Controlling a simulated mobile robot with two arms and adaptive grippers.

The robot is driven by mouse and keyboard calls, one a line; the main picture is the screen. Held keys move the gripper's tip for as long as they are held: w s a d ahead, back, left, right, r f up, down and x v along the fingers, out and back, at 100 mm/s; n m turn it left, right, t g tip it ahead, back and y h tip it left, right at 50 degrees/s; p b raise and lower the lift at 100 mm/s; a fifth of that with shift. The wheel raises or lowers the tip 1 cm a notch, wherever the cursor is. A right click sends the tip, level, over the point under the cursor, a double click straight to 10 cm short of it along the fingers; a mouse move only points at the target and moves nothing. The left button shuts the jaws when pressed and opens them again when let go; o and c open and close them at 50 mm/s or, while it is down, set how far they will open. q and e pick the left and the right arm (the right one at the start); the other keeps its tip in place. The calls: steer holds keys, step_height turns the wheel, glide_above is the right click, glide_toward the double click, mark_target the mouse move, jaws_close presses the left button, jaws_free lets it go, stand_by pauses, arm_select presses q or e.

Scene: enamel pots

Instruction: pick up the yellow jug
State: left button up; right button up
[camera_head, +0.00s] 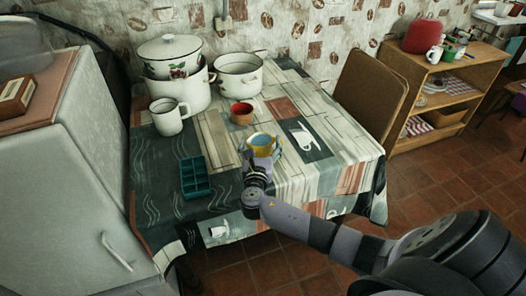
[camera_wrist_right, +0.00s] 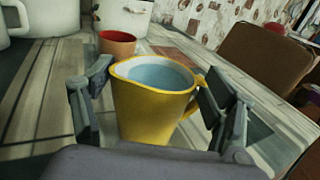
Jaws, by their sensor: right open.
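The yellow jug (camera_wrist_right: 150,106) has a pale blue inside and stands upright on the patterned tablecloth; in the head view the jug (camera_head: 262,142) is partly covered by my gripper. My right gripper (camera_wrist_right: 158,100) is open, with one finger on each side of the jug. Its right finger is close to the jug's handle; I cannot tell whether either finger touches. In the head view my right gripper (camera_head: 262,153) reaches the jug from the front of the table. My left gripper is not in view.
A small red-orange cup (camera_head: 242,113) stands just behind the jug. White enamel pots (camera_head: 238,76) and a white mug (camera_head: 169,117) stand further back. A dark green compartment tray (camera_head: 196,178) lies to the left. A brown chair (camera_head: 370,92) stands at the right edge.

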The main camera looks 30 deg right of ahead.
steer(key=shift+c, duration=0.3)
jaws_close()
steer(key=shift+r, duration=0.15)
stand_by(0.7)
